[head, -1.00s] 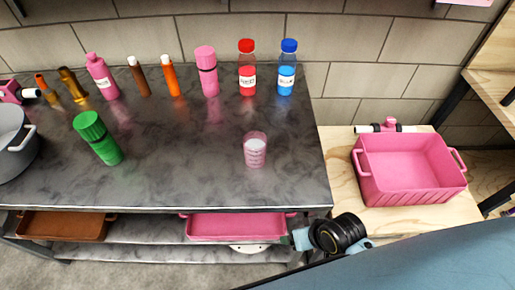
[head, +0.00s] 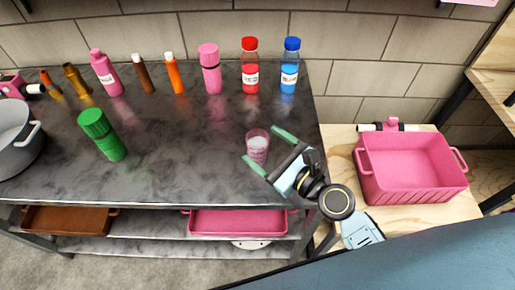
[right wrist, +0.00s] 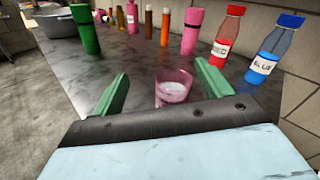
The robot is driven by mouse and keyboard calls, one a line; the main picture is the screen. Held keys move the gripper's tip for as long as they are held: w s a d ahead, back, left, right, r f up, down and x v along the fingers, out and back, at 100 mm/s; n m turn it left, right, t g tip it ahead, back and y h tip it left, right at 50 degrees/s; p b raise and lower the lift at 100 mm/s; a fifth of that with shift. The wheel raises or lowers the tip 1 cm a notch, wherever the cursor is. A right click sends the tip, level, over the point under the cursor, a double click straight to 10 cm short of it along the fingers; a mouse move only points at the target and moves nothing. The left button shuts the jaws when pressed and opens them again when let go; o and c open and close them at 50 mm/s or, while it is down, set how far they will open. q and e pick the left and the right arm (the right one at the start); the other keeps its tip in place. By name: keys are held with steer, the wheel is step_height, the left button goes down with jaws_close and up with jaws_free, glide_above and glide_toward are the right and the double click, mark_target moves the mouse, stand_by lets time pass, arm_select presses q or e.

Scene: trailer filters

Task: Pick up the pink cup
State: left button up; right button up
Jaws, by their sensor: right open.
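The pink cup (head: 257,148) is see-through and stands upright near the front right of the dark table. In the right wrist view the cup (right wrist: 174,88) shows between and ahead of the two green fingers. My right gripper (head: 269,151) is open, its green fingertips on either side of the cup in the head view. It comes in from the right front. I cannot tell whether a finger touches the cup. My left gripper is not in view.
Several bottles, including red (head: 250,66) and blue (head: 290,66) ones, stand along the back of the dark table (head: 185,150). A green bottle (head: 102,135) and a grey pot (head: 15,140) are at left. A pink crate (head: 410,185) stands on the wooden table at right.

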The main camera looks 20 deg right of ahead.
steer(key=w+d+m+t, duration=0.1)
steer(key=d+m, duration=0.1)
steer(key=m, duration=0.2)
steer(key=h+b, duration=0.1)
steer(key=b, duration=0.5)
glide_toward(253, 142)
steer(key=shift+w+a+r, duration=0.6)
steer(key=shift+w+r, duration=0.2)
steer(key=shift+r, duration=0.05)
steer(key=shift+d+f+b, duration=0.3)
steer(key=shift+f+b, duration=0.2)
steer(key=shift+f, duration=0.05)
steer(key=shift+d+f+b, duration=0.25)
steer(key=shift+f+b, duration=0.2)
steer(key=shift+f, duration=0.1)
steer(key=x, duration=0.4)
steer(key=p+x, duration=0.1)
steer(key=x, duration=0.1)
steer(key=shift+w+a+r, duration=0.25)
steer(key=shift+a+r, duration=0.05)
steer(key=shift+a, duration=0.05)
steer(key=shift+w+a, duration=0.15)
steer(key=shift+w, duration=0.3)
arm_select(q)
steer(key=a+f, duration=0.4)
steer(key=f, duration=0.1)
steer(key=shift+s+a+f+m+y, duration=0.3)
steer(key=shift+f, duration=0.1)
arm_select(e)
steer(key=c, duration=1.2)
